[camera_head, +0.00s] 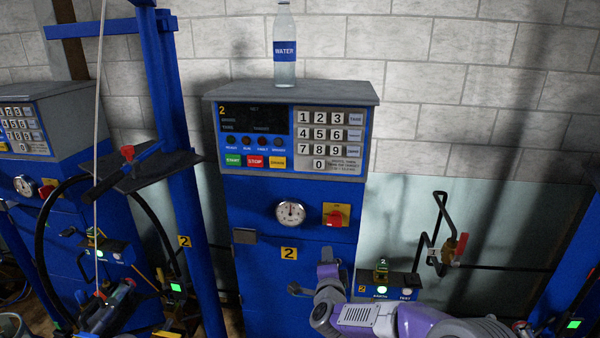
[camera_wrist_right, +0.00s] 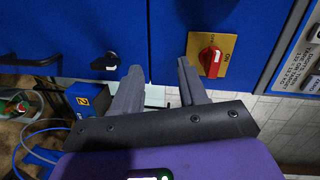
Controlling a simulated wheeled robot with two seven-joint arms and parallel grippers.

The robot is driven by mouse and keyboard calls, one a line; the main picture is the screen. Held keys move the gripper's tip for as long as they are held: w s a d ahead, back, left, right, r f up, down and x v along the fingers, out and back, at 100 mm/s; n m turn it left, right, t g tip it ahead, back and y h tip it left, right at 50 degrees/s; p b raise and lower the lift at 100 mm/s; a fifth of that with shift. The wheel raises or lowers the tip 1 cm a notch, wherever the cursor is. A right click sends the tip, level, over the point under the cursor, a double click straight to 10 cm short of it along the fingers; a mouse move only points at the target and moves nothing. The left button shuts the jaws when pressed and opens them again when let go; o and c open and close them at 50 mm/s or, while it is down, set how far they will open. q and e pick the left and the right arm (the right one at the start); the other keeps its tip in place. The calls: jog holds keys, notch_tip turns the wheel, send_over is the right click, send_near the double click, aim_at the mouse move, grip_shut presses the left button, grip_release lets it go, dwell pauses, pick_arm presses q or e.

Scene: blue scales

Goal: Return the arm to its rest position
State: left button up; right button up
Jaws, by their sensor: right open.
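My right arm, purple and grey, comes in from the bottom right in the head view. Its gripper (camera_head: 328,264) is in front of the lower part of the blue scale cabinet (camera_head: 262,210), below the red switch (camera_head: 336,216). In the right wrist view the gripper (camera_wrist_right: 158,70) has its two grey fingers spread apart with nothing between them. The red switch on its yellow plate (camera_wrist_right: 210,62) shows just beyond the right finger; I cannot tell the exact distance. My left gripper is not seen.
A water bottle (camera_head: 285,50) stands on the cabinet top. A small box with a green-lit button (camera_head: 383,292) is right of the gripper. A pipe with a red valve handle (camera_head: 447,250) is farther right. A blue post (camera_head: 170,130) and hoses stand left.

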jog(key=s+f+n+g+y, duration=0.2)
jog(key=s+f+n+g, duration=0.35)
jog(key=f, duration=0.85)
jog(key=s+f+n+g+y, duration=0.2)
jog(key=s+f+n, duration=0.1)
jog(key=s+f, duration=0.8)
jog(key=s+f+n+g, duration=0.2)
jog(key=s+f, duration=0.2)
jog(key=s, duration=0.3)
jog(key=s+a+f+n+g+y, duration=0.1)
jog(key=s+f+n+g, duration=0.1)
jog(key=s, duration=0.5)
jog(key=s+a+f+n+g+y, duration=0.1)
jog(key=s+f+n+g, duration=0.1)
jog(key=s+f+g, duration=0.2)
jog(key=s+f, duration=0.2)
jog(key=s, duration=0.1)
jog(key=shift+s+f, duration=0.2)
jog(key=shift+f, duration=0.1)
